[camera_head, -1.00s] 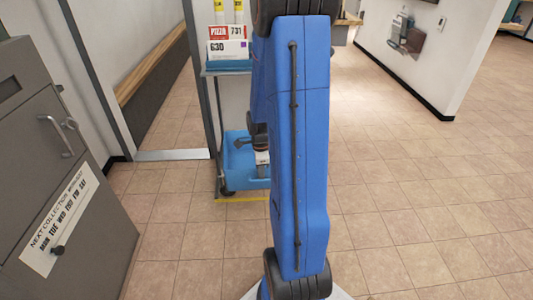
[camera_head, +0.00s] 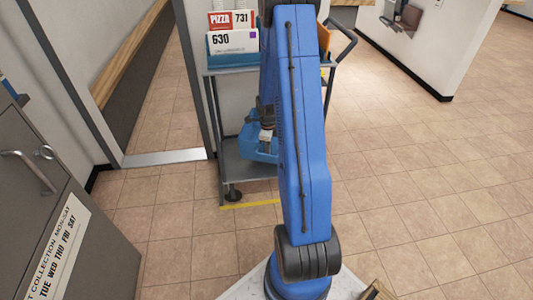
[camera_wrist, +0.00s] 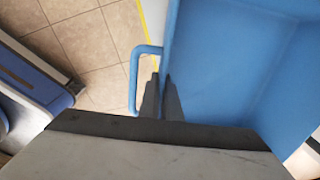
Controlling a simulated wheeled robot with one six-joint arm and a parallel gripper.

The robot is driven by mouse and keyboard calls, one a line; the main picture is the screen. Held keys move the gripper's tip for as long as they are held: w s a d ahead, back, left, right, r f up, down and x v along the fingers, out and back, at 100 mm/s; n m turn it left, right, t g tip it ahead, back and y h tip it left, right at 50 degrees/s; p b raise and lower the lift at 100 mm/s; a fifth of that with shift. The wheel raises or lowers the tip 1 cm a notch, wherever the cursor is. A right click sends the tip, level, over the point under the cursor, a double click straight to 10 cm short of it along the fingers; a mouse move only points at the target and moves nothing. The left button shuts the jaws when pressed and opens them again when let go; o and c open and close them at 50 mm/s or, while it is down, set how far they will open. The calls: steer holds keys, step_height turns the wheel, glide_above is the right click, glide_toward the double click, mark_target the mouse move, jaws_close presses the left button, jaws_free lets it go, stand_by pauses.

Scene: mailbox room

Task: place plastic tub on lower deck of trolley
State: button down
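The blue plastic tub (camera_head: 250,139) is between the upper and lower decks of the trolley, partly hidden behind my arm. In the head view it appears tilted, low over the grey lower deck (camera_head: 232,172); I cannot tell whether it touches it. In the wrist view the tub (camera_wrist: 225,75) fills the right side, with a blue loop handle (camera_wrist: 134,75) on its left. My gripper (camera_wrist: 163,82) has its two fingers close together, one on each side of the tub's wall, holding it. In the head view my gripper (camera_head: 266,130) is at the tub's near side.
The trolley's upper deck (camera_head: 230,70) carries a blue tray with cards reading PIZZA 731 and 630. A grey collection box (camera_head: 60,230) stands at the left. A yellow line (camera_head: 250,204) marks the floor by the trolley. Tiled floor at the right is clear.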

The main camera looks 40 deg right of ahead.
mark_target(268, 162)
steer(key=shift+w+f, duration=0.1)
steer(key=shift+f, duration=4.85)
steer(key=c, duration=2)
jaws_free()
steer(key=shift+f, duration=0.1)
